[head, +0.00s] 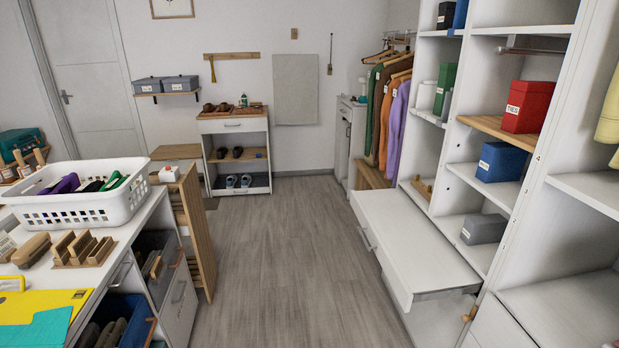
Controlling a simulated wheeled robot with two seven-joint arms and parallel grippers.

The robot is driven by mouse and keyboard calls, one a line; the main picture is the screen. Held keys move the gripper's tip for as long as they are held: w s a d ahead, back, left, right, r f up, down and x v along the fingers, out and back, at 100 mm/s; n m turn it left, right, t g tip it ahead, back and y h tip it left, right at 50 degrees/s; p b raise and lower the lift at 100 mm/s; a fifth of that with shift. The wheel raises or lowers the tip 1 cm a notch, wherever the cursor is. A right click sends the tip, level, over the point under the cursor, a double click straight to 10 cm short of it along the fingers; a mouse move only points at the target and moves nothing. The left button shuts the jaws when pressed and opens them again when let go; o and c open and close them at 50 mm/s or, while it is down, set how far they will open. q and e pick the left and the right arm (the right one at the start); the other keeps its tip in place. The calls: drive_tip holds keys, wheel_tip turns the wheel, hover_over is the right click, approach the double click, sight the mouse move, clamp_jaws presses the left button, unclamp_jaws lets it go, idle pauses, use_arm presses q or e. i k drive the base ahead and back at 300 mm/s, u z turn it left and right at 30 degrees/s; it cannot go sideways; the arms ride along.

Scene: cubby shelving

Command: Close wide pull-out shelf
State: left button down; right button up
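A wide white pull-out shelf (415,240) sticks out to the left from the tall white shelving on the right, low down below the cubbies. Its top is flat and bare. A grey strip shows along its near edge. Neither of my grippers is in view.
The shelving holds a red box (527,106), a blue box (501,162) and a grey box (484,229). Clothes (391,118) hang behind the shelf. A white basket (83,194) stands on the left counter. The grey floor (280,250) between is clear.

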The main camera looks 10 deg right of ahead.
sight(418, 261)
drive_tip(key=i, duration=2.4)
drive_tip(key=z, duration=2.35)
